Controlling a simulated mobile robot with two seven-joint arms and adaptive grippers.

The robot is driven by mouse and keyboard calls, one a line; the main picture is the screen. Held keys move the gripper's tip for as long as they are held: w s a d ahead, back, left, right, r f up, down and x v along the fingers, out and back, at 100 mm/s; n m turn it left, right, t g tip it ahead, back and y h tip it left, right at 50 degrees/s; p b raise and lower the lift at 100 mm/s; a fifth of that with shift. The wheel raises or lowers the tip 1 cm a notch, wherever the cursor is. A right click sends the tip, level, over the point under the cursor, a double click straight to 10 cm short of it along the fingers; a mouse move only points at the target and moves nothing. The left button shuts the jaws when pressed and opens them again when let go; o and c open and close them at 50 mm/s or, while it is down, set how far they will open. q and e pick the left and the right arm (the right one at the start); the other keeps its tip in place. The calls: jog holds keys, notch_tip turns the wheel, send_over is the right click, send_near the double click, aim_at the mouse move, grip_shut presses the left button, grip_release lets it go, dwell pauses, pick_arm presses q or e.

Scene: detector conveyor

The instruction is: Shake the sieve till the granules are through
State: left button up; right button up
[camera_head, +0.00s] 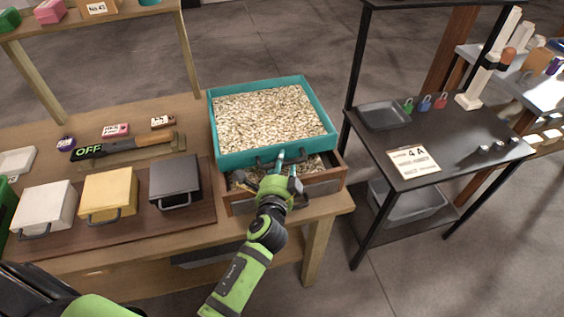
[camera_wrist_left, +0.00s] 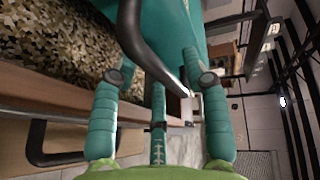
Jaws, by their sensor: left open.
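The teal sieve (camera_head: 262,154) is full of pale tan granules (camera_head: 270,115) in the head view. It sits over a wooden tray (camera_head: 318,187), shifted toward the back, and granules also show in the tray's front part. The sieve (camera_wrist_left: 184,25) also shows in the left wrist view, with its dark curved handle (camera_wrist_left: 133,40). My left gripper (camera_head: 283,165) is open at the sieve's front handle. In the wrist view its teal fingers (camera_wrist_left: 158,85) stand around the handle's near end; I cannot tell whether they touch it. My right gripper is out of view.
White (camera_head: 45,207), yellow (camera_head: 109,193) and dark grey (camera_head: 175,179) boxes with handles stand left on the wooden bench. A tool marked OFF (camera_head: 120,148) lies behind them. A black table (camera_head: 455,150) with a grey tray (camera_head: 384,115) stands right, across a floor gap.

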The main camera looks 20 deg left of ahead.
pick_arm(q)
jog(key=shift+w+a+f, duration=0.1)
jog(key=shift+w, duration=0.25)
jog(key=shift+s+r, duration=0.2)
jog(key=shift+s, duration=0.05)
grip_shut()
jog(key=s+d, duration=0.2)
jog(key=shift+s+f+b, duration=0.3)
jog(key=shift+s+b, duration=0.05)
jog(key=shift+s, duration=0.05)
jog(key=shift+s+d+r, duration=0.2)
jog(key=shift+s+d, duration=0.5)
jog(key=shift+s, duration=0.2)
grip_release()
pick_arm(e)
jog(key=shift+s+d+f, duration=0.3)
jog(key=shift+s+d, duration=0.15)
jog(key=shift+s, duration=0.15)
pick_arm(q)
jog(key=shift+r, duration=0.1)
